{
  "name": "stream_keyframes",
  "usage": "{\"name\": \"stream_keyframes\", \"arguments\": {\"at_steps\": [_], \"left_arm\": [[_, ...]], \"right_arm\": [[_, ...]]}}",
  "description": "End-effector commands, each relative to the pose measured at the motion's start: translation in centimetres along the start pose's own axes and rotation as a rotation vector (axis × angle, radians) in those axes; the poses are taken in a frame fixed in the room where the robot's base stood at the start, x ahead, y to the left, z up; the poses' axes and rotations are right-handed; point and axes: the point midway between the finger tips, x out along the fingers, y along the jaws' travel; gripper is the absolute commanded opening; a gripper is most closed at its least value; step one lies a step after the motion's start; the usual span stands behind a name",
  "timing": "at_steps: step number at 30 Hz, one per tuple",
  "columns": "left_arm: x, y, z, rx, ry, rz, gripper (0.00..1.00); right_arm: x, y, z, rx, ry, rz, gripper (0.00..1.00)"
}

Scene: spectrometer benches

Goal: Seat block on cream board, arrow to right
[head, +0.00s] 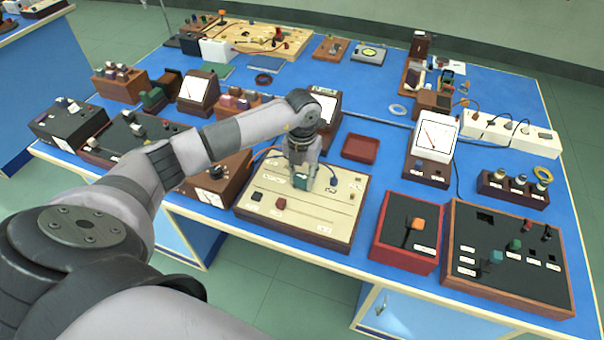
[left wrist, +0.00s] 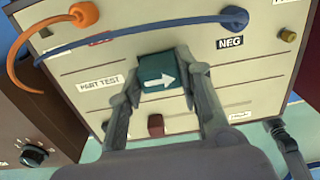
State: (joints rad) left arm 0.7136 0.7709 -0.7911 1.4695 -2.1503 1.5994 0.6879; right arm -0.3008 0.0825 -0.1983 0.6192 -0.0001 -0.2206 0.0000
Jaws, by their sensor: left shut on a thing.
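The cream board (head: 263,212) lies in a brown frame near the bench's front edge and fills much of the left wrist view (left wrist: 118,52). A teal block (head: 301,182) is between the fingers of my left gripper (head: 304,178) above the board's middle. My right gripper is out of view.
A small dark red block (head: 281,202) stands on the board, nearer the front. Blue (left wrist: 234,17) and orange (left wrist: 84,13) leads are plugged in at the far side. A red box (head: 405,232) stands to the right, a brown meter box (head: 217,182) to the left.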

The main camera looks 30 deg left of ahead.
Motion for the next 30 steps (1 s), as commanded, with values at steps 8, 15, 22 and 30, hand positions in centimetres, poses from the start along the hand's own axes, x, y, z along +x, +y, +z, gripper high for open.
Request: {"name": "stream_keyframes", "arguments": {"at_steps": [8,15,22,30], "left_arm": [[0.75,0.03,0.02,-0.001,0.000,0.001,0.07],[0.72,0.04,0.02,-0.001,0.000,0.001,0.34],[0.72,0.04,0.02,-0.001,0.000,0.001,0.50],[0.72,0.03,0.01,-0.001,0.000,0.001,0.56]], "right_arm": [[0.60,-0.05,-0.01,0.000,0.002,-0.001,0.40],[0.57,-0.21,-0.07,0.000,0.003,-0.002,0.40],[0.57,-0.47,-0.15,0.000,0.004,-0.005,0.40],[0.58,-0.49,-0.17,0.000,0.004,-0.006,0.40]]}}
